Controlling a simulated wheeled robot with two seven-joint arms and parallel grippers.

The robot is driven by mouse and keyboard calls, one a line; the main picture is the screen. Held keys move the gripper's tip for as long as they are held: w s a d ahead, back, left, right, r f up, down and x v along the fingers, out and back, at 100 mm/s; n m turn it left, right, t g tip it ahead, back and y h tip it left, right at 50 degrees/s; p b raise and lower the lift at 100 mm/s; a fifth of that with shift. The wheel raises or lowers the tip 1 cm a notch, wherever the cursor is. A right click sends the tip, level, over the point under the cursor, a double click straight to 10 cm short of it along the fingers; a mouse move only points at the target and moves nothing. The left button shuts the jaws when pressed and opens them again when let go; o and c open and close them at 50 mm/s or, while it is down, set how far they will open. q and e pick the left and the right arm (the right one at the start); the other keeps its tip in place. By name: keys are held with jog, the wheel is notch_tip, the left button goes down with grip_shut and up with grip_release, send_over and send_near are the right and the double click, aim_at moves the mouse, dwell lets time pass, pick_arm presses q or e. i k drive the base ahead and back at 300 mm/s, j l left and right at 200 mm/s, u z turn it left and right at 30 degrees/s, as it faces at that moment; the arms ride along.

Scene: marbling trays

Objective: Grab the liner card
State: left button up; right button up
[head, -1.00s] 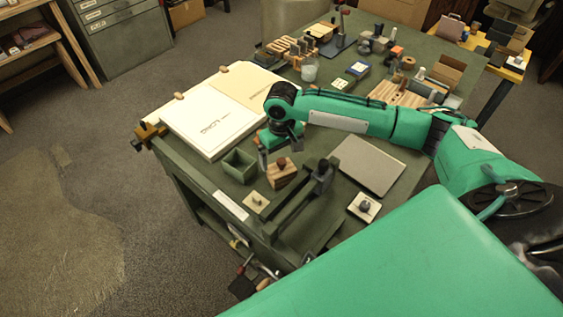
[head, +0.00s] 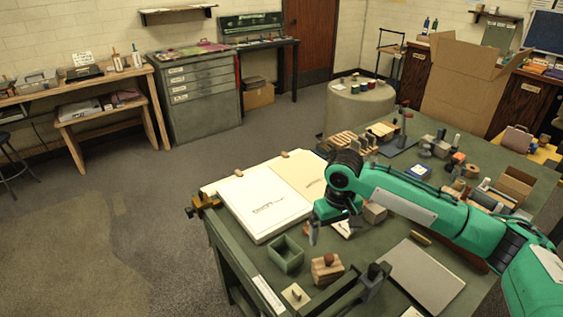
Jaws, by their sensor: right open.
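No thing in the head view is labelled as the liner card, and I cannot tell for sure which piece it is. A flat grey sheet (head: 425,275) lies on the green table right of my right gripper. A small white card (head: 343,228) lies partly hidden beneath my right gripper. A large white printed sheet (head: 262,203) and a tan sheet (head: 300,176) lie side by side on a thick pale board. My right gripper (head: 334,229) is open, pointing down near the board's right corner, with nothing seen between its fingers. My left gripper is out of view.
A green open box (head: 286,254) and a striped wooden block (head: 327,268) stand in front of my right gripper. A dark bar-like fixture (head: 370,283) is at the near edge. Tools and blocks crowd the table's far side. The floor at left is clear.

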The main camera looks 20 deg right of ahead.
aim_at(294, 294)
jog(key=k+j, duration=0.5)
jog(key=k, duration=0.15)
jog(key=k+j, duration=0.55)
jog(key=k, duration=0.15)
